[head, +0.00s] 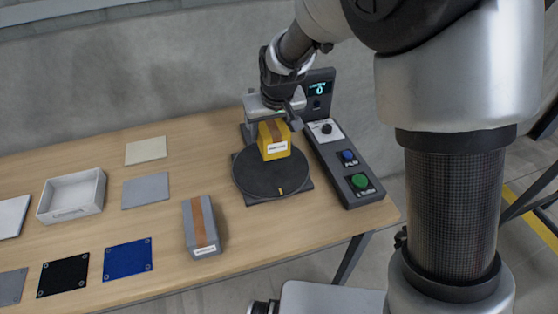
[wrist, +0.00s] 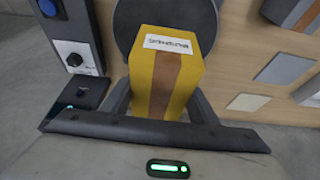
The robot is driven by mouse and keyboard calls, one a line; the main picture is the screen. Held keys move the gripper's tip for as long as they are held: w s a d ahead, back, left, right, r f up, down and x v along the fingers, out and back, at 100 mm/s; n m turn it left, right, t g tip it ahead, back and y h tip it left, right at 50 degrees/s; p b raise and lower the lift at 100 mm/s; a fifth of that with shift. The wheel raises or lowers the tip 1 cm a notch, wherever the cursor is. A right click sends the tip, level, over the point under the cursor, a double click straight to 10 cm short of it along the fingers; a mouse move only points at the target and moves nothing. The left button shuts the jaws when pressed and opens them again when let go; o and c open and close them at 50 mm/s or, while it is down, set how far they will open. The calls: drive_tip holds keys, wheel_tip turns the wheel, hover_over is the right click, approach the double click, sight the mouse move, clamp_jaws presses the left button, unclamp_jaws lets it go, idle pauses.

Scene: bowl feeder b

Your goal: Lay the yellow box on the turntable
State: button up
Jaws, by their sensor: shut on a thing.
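The yellow box (head: 274,141) with a brown stripe and a white label is at the back part of the black round turntable (head: 262,182) in the head view. My gripper (head: 282,104) is above and behind it. In the wrist view the yellow box (wrist: 165,75) stands between the fingers of my gripper (wrist: 162,105), which is shut on it. The turntable (wrist: 150,20) shows behind the box there. Whether the box's underside touches the turntable is hidden.
A control panel (head: 340,160) with a knob and blue and green buttons stands right of the turntable. A grey box (head: 201,226) with a brown stripe stands left of it. A white tray (head: 72,195) and several flat coloured mats lie farther left.

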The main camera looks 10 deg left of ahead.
wheel_tip(320, 180, down, 9)
drive_tip(key=shift+f+b, duration=0.1)
drive_tip(key=shift+b, duration=0.45)
drive_tip(key=shift+f, duration=0.1)
drive_tip(key=shift+f, duration=0.15)
drive_tip(key=o, duration=1.5)
